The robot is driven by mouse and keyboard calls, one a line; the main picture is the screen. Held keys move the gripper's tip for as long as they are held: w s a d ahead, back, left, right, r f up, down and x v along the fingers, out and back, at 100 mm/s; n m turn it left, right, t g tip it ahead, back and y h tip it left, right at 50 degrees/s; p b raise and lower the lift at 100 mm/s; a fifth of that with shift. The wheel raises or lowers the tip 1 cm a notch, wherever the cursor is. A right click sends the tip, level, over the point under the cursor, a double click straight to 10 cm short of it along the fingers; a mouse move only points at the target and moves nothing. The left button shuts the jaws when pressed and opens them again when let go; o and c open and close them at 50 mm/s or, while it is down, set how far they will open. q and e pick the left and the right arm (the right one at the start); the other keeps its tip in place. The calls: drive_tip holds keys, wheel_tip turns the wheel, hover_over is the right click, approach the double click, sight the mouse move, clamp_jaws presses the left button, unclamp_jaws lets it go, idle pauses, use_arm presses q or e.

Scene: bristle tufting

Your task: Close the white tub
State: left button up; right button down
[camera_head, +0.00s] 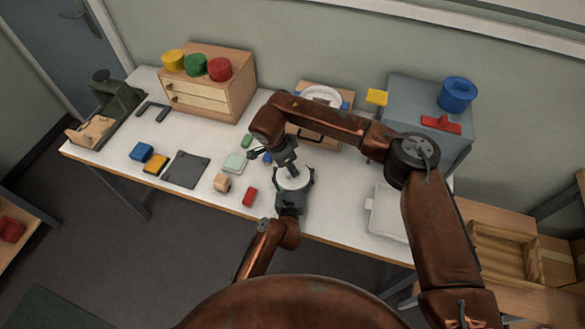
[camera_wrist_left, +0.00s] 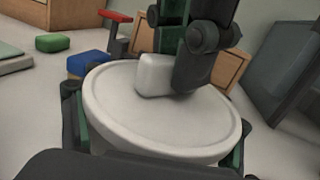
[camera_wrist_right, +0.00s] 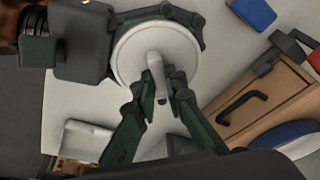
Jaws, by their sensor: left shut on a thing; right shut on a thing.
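The white tub's round lid (camera_head: 294,179) is at the table's front edge, and its pale knob (camera_wrist_left: 157,75) stands up from the middle. In the left wrist view the lid (camera_wrist_left: 160,115) looks level and covers the top of the tub, whose wall is mostly hidden. I cannot tell whether it is fully seated. My left gripper (camera_head: 292,192) is shut around the tub's sides from the front; its fingers flank the lid in both wrist views. My right gripper (camera_head: 290,168) comes from above and is shut on the knob, which also shows in the right wrist view (camera_wrist_right: 156,70).
A red block (camera_head: 249,197), a beige roll (camera_head: 222,182) and a pale green block (camera_head: 234,163) lie left of the tub. A wooden drawer box (camera_head: 312,130) stands behind it. A white tray (camera_head: 388,213) lies to the right. Free table shows between tub and tray.

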drive_tip(key=shift+s+d+f, duration=0.1)
drive_tip(key=shift+d+f, duration=0.05)
drive_tip(key=shift+f, duration=0.35)
drive_tip(key=shift+d+r+y, duration=0.2)
drive_tip(key=shift+r+y, duration=0.1)
drive_tip(key=shift+r, duration=0.1)
drive_tip(key=shift+a+r, duration=0.15)
drive_tip(key=shift+r, duration=0.25)
idle(0.5)
drive_tip(key=shift+x, duration=0.95)
idle(0.7)
drive_tip(key=shift+a, duration=0.1)
drive_tip(key=shift+r+y, duration=0.3)
drive_tip(key=shift+y, duration=0.1)
drive_tip(key=shift+r+y, duration=0.3)
drive_tip(key=shift+r, duration=0.1)
idle(0.6)
